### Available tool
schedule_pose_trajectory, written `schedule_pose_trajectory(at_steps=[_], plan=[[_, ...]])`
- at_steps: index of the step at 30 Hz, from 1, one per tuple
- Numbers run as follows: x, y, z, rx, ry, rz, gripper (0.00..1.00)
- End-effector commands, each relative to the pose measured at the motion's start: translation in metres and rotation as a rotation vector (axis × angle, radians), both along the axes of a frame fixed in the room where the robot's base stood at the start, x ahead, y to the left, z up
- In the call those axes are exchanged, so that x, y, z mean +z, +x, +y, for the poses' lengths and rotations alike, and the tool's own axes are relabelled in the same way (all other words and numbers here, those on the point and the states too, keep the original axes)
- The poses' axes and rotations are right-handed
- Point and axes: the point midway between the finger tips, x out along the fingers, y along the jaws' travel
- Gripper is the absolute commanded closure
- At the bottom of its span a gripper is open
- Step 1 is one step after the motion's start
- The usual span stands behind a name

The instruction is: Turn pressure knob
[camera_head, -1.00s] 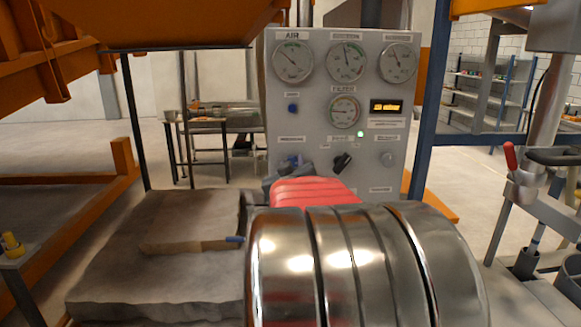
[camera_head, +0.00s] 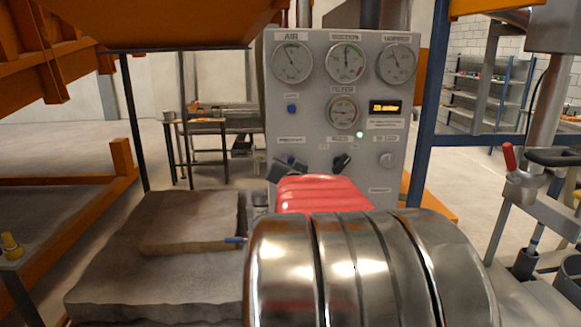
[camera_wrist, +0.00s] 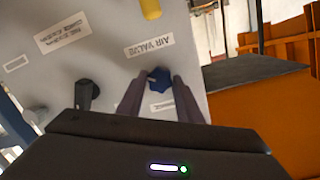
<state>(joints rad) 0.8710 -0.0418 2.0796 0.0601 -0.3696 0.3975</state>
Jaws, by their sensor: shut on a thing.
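The grey control panel (camera_head: 325,120) stands ahead with several round gauges and a small lit display (camera_head: 385,107). A blue knob (camera_wrist: 160,78) on the panel sits between the fingers of my gripper (camera_wrist: 160,92) in the wrist view, beside a label that seems to read AIR VALVE. My gripper is shut on this knob. In the head view my gripper (camera_head: 288,170) is at the panel's lower left, and my red and chrome arm covers the panel's bottom. The knob is hard to make out there.
A small blue button (camera_head: 292,109) is above. An orange frame and rough slab (camera_head: 150,275) lie left. A red-tipped lever (camera_head: 509,158) stands right.

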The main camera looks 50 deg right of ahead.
Motion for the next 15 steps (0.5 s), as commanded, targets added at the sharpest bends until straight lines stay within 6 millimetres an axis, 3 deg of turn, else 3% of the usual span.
schedule_pose_trajectory(at_steps=[15], plan=[[-0.0032,-0.0025,-0.0025,-0.005,0.197,-0.217,0.9]])
